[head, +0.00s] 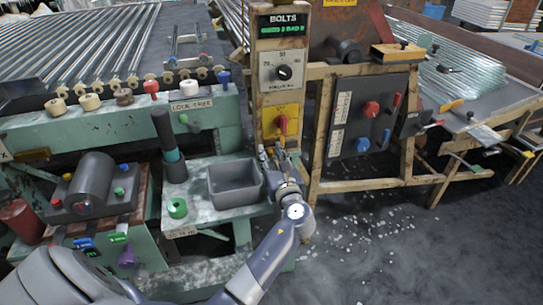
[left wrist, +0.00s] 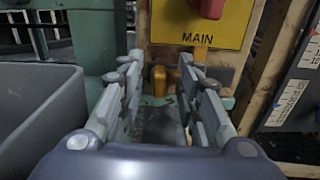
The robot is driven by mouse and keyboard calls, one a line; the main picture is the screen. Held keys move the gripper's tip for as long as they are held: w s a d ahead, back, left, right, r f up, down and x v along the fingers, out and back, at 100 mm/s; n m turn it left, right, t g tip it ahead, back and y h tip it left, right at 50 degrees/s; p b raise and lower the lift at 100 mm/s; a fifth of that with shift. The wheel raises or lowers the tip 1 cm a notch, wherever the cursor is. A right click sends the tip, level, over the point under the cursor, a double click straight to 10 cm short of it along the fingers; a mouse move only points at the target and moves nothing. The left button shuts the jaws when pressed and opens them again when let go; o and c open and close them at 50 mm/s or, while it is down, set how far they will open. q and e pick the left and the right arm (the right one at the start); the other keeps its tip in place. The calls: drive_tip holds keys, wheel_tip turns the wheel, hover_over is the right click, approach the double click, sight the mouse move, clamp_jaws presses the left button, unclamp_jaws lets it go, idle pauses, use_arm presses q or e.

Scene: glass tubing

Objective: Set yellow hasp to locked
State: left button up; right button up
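Below the yellow MAIN panel (left wrist: 206,22) with its red knob, a small yellow-orange piece (left wrist: 158,79), which looks like the yellow hasp, shows between my fingertips in the left wrist view. A second yellow strip stands just right of it, partly behind the right finger. I cannot tell whether the hasp is locked. My left gripper (left wrist: 158,72) is open, with a finger on each side of the piece; contact is not clear. My right gripper is not in view.
A grey bin (head: 235,184) stands close left of my left gripper, also in the left wrist view (left wrist: 38,112). A wooden-framed panel (head: 367,120) with red and blue knobs stands to the right. A dial (head: 283,72) sits above. White bits litter the floor.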

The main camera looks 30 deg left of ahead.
use_arm(q)
clamp_jaws()
drive_tip(key=shift+w+d, duration=0.9)
drive_tip(key=shift+w, duration=0.1)
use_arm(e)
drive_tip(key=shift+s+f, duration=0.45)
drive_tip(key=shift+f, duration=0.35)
use_arm(q)
drive_tip(key=shift+c, duration=0.3)
unclamp_jaws()
drive_tip(key=shift+o, duration=0.3)
drive_tip(key=shift+w+d, duration=0.1)
drive_tip(key=shift+w, duration=0.05)
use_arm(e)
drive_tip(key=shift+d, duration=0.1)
